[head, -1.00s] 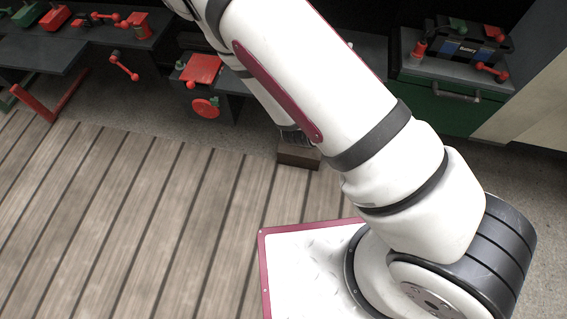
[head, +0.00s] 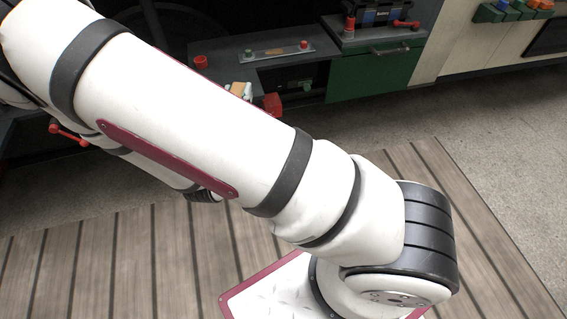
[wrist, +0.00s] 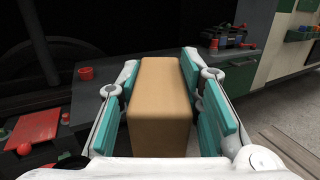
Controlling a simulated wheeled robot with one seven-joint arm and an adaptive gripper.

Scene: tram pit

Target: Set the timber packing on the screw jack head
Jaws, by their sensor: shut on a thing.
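The timber packing (wrist: 160,112) is a tan rectangular block with rounded edges. In the wrist view it lies between the teal pads of my gripper (wrist: 161,68), which is shut on it. In the head view, a small tan part of the packing (head: 238,89) shows just past the upper edge of my arm, with a bit of white beside it. My arm hides most of the gripper there. A red flat-topped piece (wrist: 35,129) stands at the lower left of the wrist view, left of the gripper. I cannot tell whether it is the screw jack head.
A dark bench (head: 225,75) runs behind the packing, with a red cup (head: 200,62) on it. A red block (head: 272,104) is close to the packing in the head view. A green cabinet (head: 370,72) bears a dark toolbox (head: 378,12). Slatted decking (head: 420,200) lies clear at right.

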